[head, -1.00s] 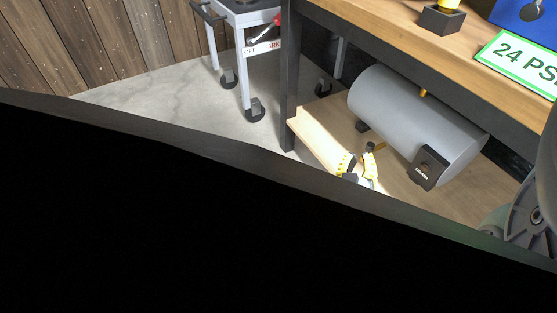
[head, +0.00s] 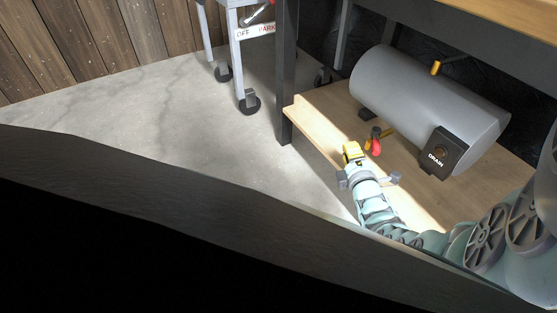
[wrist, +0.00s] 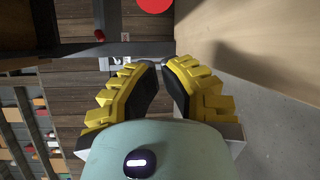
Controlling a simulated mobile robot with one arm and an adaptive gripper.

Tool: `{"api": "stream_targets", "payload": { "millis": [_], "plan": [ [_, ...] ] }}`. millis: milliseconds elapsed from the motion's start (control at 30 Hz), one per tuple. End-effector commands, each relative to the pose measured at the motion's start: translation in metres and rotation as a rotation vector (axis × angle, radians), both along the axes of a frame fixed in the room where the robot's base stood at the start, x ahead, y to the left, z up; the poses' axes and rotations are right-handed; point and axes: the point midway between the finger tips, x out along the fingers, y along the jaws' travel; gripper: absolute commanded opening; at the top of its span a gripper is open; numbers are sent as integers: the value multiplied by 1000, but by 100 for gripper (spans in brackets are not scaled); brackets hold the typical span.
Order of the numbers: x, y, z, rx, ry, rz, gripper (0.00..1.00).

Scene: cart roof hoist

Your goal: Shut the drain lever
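The drain lever, with a red end (head: 376,147) and a dark stem, sits by a brass-coloured fitting (head: 389,133) low in front of the grey tank. My gripper (head: 352,148), with yellow fingers, is just left of the red end and appears apart from it. In the wrist view my gripper (wrist: 161,66) has its fingertips drawn close together with nothing between them. A round red shape (wrist: 155,4), likely the lever's end, is cut off at the top of that view. The black DRAIN box (head: 441,153) is on the tank's near right end.
The grey tank (head: 410,95) lies on the wooden lower shelf (head: 318,125) under the bench. A dark bench leg (head: 287,80) stands left of the shelf. A wheeled cart (head: 238,60) is behind it; concrete floor (head: 150,120) is clear at left.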

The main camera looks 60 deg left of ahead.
Motion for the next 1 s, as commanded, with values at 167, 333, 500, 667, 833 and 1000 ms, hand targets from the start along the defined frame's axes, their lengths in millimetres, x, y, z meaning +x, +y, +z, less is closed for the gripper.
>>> {"api": "stream_targets", "payload": {
  "millis": [167,333,500,667,833,1000],
  "plan": [
    [21,9,5,1,-4,-5,0],
    [33,-7,7,0,-2,-6,0],
    [37,-12,7,1,0,-4,0],
    [37,-13,7,2,0,-3,0],
    [37,-13,7,2,0,-3,0],
    [34,-19,8,0,-2,10,0]
  ]
}}
